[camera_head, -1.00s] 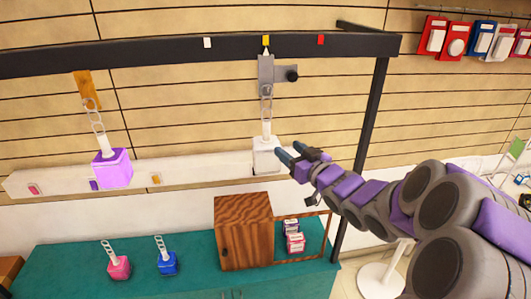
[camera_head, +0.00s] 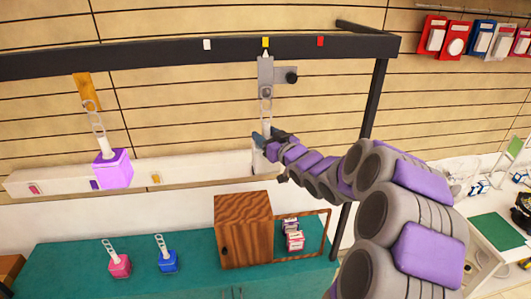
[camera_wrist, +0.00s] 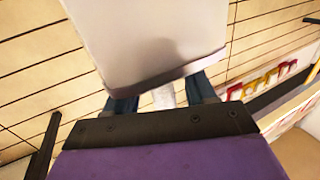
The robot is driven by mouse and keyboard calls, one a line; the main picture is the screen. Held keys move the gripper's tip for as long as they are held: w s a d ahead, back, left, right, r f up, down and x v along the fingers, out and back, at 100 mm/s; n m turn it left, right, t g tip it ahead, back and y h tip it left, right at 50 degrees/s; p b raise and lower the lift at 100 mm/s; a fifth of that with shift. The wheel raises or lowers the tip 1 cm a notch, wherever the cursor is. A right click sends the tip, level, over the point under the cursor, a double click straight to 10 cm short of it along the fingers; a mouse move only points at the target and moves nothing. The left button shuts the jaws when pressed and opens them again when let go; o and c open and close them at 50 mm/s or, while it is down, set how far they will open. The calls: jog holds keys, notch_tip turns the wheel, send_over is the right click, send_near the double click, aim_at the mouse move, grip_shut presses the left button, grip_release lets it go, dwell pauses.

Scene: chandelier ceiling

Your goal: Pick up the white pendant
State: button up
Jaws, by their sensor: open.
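The white pendant (camera_head: 261,163) hangs by a chain from a grey bracket (camera_head: 266,72) under the dark overhead bar. Its cube is partly hidden behind my gripper (camera_head: 260,138) in the head view. In the wrist view, the white cube of the pendant (camera_wrist: 150,40) fills the upper middle. My gripper (camera_wrist: 162,93) is open there, with one dark finger on each side of the pendant's narrow white neck. I cannot tell whether the fingers touch the neck.
A purple pendant (camera_head: 113,168) hangs at left from an orange bracket (camera_head: 86,90). Pink (camera_head: 119,264) and blue (camera_head: 167,261) pendants rest on the teal counter (camera_head: 70,262), near a wooden cabinet (camera_head: 245,230). The dark overhead bar (camera_head: 170,51) and its right post (camera_head: 374,110) are close to my arm.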

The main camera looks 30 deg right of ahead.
jog(key=shift+w, duration=0.25)
jog(key=shift+s+r, duration=0.1)
jog(key=shift+c, duration=0.2)
grip_shut()
dwell(1.0)
